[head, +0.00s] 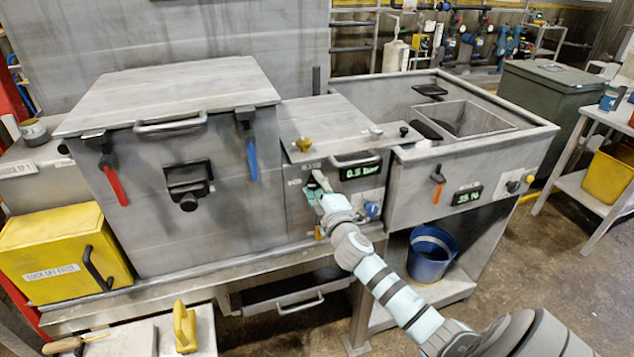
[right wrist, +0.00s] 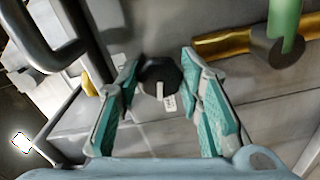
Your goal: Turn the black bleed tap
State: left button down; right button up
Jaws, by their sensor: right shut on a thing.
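The black bleed tap (right wrist: 158,74) shows in the right wrist view as a dark knob with a small white tag in front of it, between the two teal finger pads. My right gripper (right wrist: 162,70) is shut on it. In the head view my right gripper (head: 318,184) is at the front of the middle unit, left of and below the 0.5 bar display (head: 361,172), and hides the tap there. My left gripper is not in view.
In the right wrist view, a brass pipe (right wrist: 228,44) with a green handle (right wrist: 285,18) lies close right of the fingers, and a thick grey handle (right wrist: 50,45) is at the left. In the head view, a blue knob (head: 373,210) sits right of the gripper.

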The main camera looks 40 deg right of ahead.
jog(key=shift+n, duration=0.7)
jog(key=shift+p, duration=0.3)
jog(key=o, duration=1.1)
jog(key=shift+o, duration=0.2)
jog(key=v, duration=1.2)
jog(key=shift+w+a, duration=0.1)
